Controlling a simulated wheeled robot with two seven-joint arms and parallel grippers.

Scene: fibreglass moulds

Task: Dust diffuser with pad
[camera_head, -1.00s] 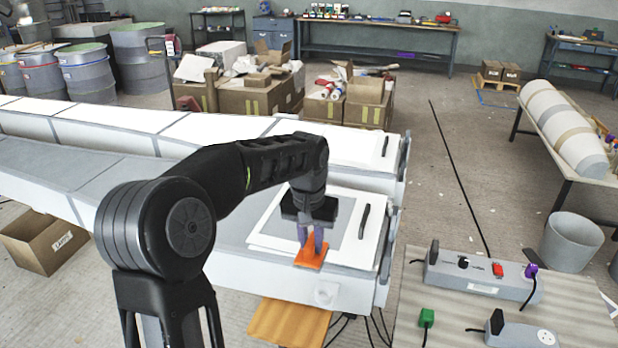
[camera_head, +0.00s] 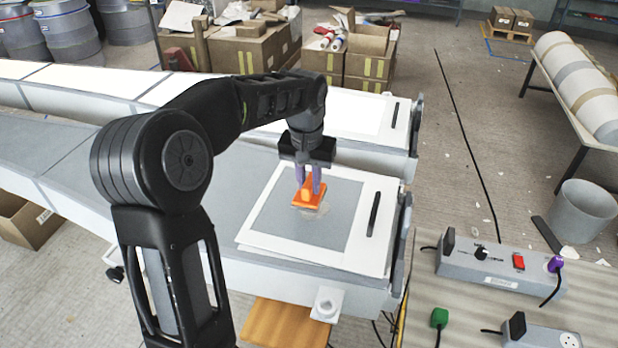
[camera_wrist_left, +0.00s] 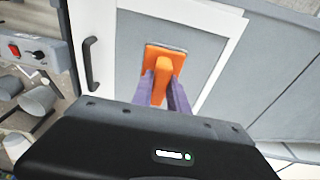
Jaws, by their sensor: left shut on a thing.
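My left gripper (camera_head: 310,186) is shut on the orange pad (camera_head: 312,194) by its raised handle. In the wrist view the orange pad (camera_wrist_left: 163,70) lies between the two purple fingers (camera_wrist_left: 165,92). The pad is over the grey panel with a white frame (camera_head: 268,242), which I take for the diffuser, on the near white-and-grey mould. A pale round patch shows at the pad's near edge on the panel. The pad looks on or just above the panel; I cannot tell which. A black handle (camera_head: 374,213) stands on the frame's right side. My right gripper is not in view.
A second long mould with a white panel (camera_head: 357,115) runs behind. A bench at right holds a grey control box (camera_head: 499,268) with a red switch and a green plug (camera_head: 439,318). A wooden board (camera_head: 283,322) sticks out below the mould. Floor to the right is partly clear.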

